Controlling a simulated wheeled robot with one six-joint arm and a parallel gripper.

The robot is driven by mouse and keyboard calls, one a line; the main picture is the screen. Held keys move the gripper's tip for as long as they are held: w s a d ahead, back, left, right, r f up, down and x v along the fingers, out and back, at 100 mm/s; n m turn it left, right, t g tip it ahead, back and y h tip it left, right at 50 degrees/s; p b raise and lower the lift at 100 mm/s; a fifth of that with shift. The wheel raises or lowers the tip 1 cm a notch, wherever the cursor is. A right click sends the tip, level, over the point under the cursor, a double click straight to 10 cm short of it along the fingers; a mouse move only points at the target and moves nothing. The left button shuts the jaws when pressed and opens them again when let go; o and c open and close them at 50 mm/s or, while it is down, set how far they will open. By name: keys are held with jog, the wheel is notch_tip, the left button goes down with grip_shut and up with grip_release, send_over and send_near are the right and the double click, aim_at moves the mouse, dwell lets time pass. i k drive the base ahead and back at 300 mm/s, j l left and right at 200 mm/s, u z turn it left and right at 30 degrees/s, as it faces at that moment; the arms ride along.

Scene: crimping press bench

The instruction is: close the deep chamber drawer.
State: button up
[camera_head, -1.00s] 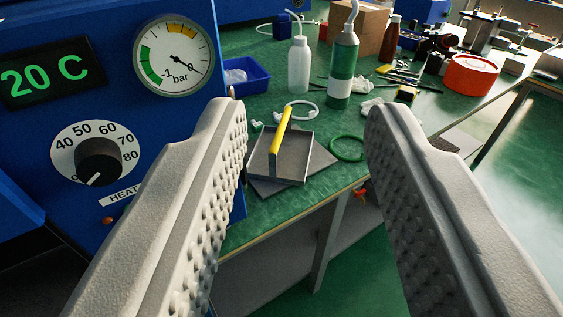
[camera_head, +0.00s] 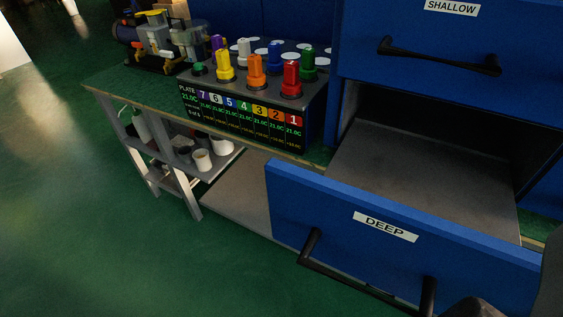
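The deep chamber drawer (camera_head: 407,240) is blue, with a white DEEP label and a black bar handle (camera_head: 365,277) on its front. It stands pulled out, with its grey inside (camera_head: 425,170) showing empty where visible. Only dark grey parts that look like my gripper (camera_head: 552,280) show at the lower right corner, close to the drawer front's right end. Its fingertips cannot be made out, so I cannot tell whether it is open or touches the drawer.
The SHALLOW drawer (camera_head: 450,55) above looks shut. Left of the drawers, a black rack (camera_head: 245,110) with coloured knobs and a small machine (camera_head: 160,42) stand on the green bench. Cups (camera_head: 203,160) sit on the shelf below. Green floor (camera_head: 90,220) at left is free.

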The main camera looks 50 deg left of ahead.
aim_at(428, 223)
jog(key=k+j, duration=0.15)
jog(key=k, duration=0.2)
jog(key=k+j, duration=0.15)
jog(key=k, duration=0.25)
jog(key=k+j, duration=0.15)
jog(key=k, duration=0.2)
